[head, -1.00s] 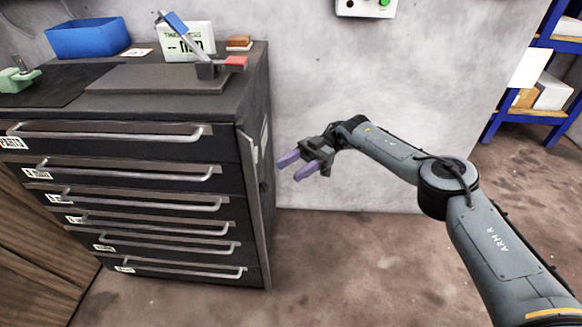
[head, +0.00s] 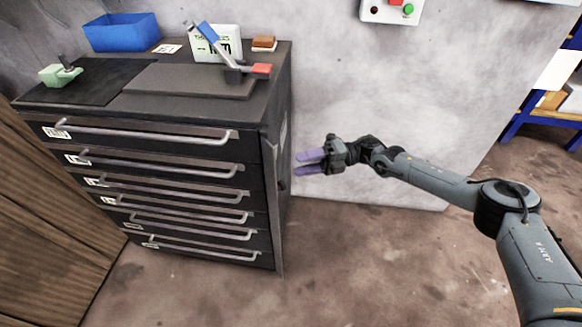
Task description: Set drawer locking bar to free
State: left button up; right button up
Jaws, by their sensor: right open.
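A dark drawer cabinet (head: 200,143) with several drawers and pale bar handles stands at the left. The locking bar (head: 272,205) is a thin grey upright strip along the cabinet's right front edge, running past the drawer ends. My right gripper (head: 311,162) is open and empty, its two purple fingers pointing left. In the picture it is just right of the cabinet's right side and the bar, with a small gap between. I cannot tell how far apart they are in depth. My left gripper is not in view.
A wall control box (head: 391,10) hangs above. The floor right of the cabinet is clear.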

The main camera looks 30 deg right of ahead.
aim_at(284, 185)
jog(key=s+d+f+m+t+p, duration=0.1)
jog(key=s+d+f+m+p, duration=0.15)
jog(key=s+d, duration=0.2)
jog(key=shift+n+h, duration=0.25)
jog(key=shift+h, duration=0.05)
jog(key=x, duration=0.3)
jog(key=b+x, duration=0.1)
jog(key=x, duration=0.2)
jog(key=s+x, duration=0.1)
jog(key=x, duration=0.2)
jog(key=shift+a+r+b, duration=0.15)
jog(key=shift+a+b, duration=0.05)
jog(key=shift+b, duration=0.1)
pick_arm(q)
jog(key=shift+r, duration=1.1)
pick_arm(e)
jog(key=shift+x, duration=0.9)
jog(key=shift+r, duration=0.1)
